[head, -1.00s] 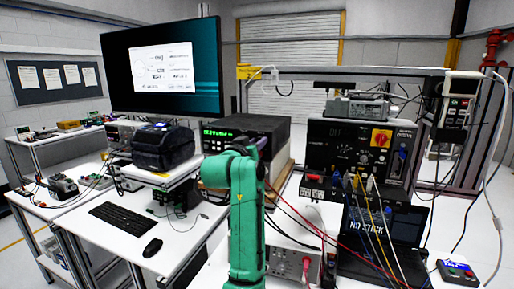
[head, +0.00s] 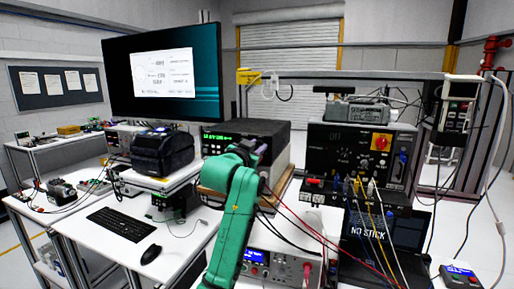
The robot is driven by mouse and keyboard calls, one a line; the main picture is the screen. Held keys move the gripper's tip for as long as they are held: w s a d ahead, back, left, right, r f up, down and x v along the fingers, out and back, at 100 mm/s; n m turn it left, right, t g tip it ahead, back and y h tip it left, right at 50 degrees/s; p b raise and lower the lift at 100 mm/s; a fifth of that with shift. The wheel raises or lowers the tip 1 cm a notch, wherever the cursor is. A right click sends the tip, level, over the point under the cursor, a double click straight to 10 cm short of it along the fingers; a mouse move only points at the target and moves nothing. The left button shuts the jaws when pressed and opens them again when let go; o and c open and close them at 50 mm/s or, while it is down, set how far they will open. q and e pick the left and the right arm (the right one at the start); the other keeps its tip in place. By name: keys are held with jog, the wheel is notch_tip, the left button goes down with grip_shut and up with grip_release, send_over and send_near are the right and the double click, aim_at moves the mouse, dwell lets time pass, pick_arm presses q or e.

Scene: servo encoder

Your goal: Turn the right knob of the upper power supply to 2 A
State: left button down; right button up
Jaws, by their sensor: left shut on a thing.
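The upper power supply (head: 272,133) is a black box with a green lit display (head: 219,139), standing on a wooden board left of centre. Its digits are too small to read. My left arm rises in green from the bottom, and my left gripper (head: 262,149) is at the right part of the supply's front face, mostly hidden behind my wrist. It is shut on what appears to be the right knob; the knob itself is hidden. A white lower unit (head: 290,262) with a blue display stands in front and below. My right gripper is not in view.
A black panel (head: 345,160) with a red-yellow switch stands to the right, with red, black, yellow and white cables running down before it. A laptop (head: 385,235) sits below. A label printer (head: 163,150), keyboard (head: 120,222) and monitor (head: 160,70) are left.

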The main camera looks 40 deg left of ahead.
pick_arm(q)
jog(key=c, duration=0.6)
grip_release()
jog(key=shift+s+f, duration=0.1)
jog(key=shift+s, duration=0.1)
jog(key=b+v, duration=0.5)
jog(key=v, duration=0.9)
jog(key=shift+s+d+b, duration=0.1)
jog(key=shift+d+b, duration=0.05)
jog(key=shift+b, duration=0.15)
